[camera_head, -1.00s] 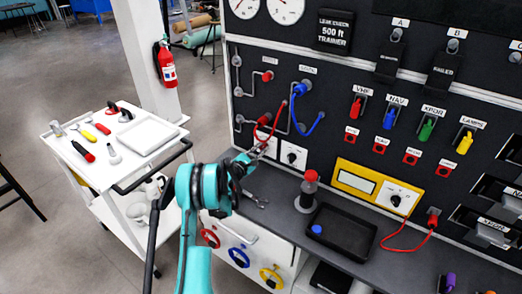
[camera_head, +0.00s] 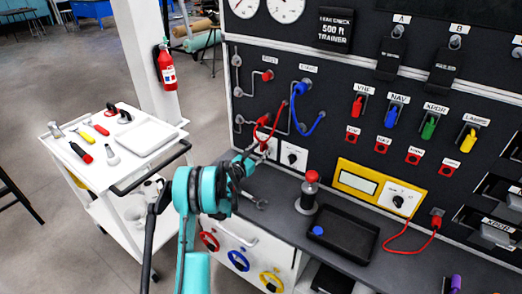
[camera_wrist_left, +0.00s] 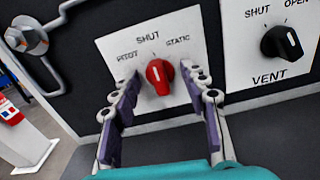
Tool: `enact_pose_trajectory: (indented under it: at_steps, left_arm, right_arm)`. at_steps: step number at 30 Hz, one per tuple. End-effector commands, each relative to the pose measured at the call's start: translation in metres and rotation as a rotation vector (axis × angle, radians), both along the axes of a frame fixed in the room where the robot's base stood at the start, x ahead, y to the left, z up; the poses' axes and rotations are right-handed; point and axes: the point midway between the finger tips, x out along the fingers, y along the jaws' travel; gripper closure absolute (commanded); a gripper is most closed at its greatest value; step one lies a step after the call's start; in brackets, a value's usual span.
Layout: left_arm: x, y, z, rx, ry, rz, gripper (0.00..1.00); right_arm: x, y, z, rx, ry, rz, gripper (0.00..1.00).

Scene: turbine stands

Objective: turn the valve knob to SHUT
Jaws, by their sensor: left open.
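The red valve knob (camera_wrist_left: 160,76) sits on a white plate (camera_wrist_left: 188,25) marked PITOT, SHUT and STATIC. Its white mark points upward, close to the SHUT label; I cannot tell if it is exactly aligned. My left gripper (camera_wrist_left: 164,80) is open, with one finger on each side of the knob; contact is not clear. In the head view my left gripper (camera_head: 246,157) is at the panel's lower left, largely covering the valve plate. My right gripper is not in view.
The VENT knob (camera_wrist_left: 281,42) is just right of the valve plate. A red hose (camera_head: 265,121) hangs above it. A red-topped post (camera_head: 308,194) and black tray (camera_head: 340,238) stand on the bench. A white cart (camera_head: 117,160) with tools stands left.

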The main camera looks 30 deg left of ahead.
Motion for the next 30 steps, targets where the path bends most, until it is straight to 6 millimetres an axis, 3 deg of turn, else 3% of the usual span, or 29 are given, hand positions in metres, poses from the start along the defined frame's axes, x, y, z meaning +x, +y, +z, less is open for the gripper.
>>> enact_pose_trajectory:
  at_steps: [5, 21, 30]
  left_arm:
    - [-0.005, 0.001, 0.0, 0.0, 0.0, 0.001, 0.56]
    - [-0.048, 0.004, 0.0, 0.0, 0.0, 0.001, 0.56]
    - [-0.05, 0.004, 0.0, 0.0, 0.0, 0.0, 0.56]
  right_arm:
    - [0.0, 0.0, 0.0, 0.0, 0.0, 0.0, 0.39]
    - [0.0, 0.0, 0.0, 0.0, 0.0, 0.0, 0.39]
    - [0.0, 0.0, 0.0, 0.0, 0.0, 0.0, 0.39]
